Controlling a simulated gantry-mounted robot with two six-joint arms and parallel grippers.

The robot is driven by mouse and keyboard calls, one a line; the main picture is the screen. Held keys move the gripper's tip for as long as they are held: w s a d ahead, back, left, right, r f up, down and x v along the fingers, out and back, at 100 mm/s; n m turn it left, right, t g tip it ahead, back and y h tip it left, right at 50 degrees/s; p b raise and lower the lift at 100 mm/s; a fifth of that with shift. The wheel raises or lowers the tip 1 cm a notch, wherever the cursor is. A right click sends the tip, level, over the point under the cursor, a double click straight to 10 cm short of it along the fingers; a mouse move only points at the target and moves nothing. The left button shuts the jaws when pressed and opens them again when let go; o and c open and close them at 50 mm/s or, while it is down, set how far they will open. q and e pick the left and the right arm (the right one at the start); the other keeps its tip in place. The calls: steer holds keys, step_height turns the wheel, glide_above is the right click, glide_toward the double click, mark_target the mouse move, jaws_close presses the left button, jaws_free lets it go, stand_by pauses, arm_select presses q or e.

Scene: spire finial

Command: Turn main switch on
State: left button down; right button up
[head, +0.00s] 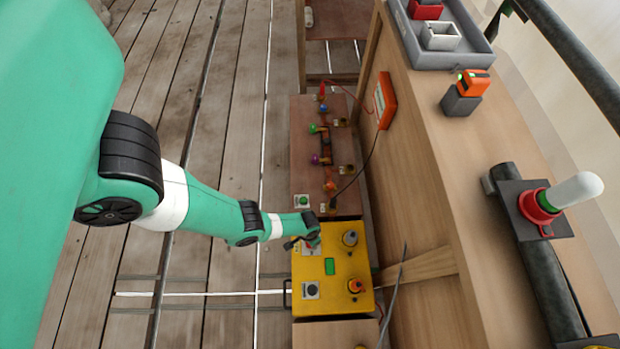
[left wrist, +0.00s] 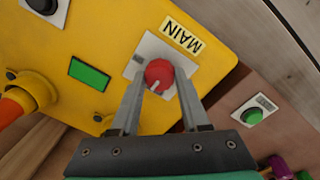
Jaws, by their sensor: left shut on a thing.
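The main switch is a red rotary knob (left wrist: 158,73) on a white plate, beside a label reading MAIN (left wrist: 183,35). A short white mark on the knob points toward the gripper side of the left wrist view. The plate is on a yellow box (head: 333,270), whose top face also fills much of the left wrist view (left wrist: 110,30). My left gripper (left wrist: 160,82) is shut on the red knob, with a finger on each side. In the head view my left gripper (head: 312,240) is at the box's upper left corner and mostly hides the knob. My right gripper is not in view.
The box carries a green display (head: 330,267), a black knob (head: 311,290) and orange and grey connectors. A brown board (head: 305,150) with coloured parts and a green button (head: 303,201) adjoins it. A wooden wall stands close on the right; the plank floor at left is open.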

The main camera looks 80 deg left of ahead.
arm_select(q)
steer(key=shift+m, duration=0.4)
steer(key=m, duration=0.3)
steer(key=shift+m, duration=0.4)
steer(key=m+b, duration=0.1)
steer(key=m, duration=0.3)
steer(key=shift+m+g, duration=0.3)
steer(key=m, duration=0.8)
steer(key=shift+m, duration=0.3)
steer(key=shift+c, duration=2)
jaws_free()
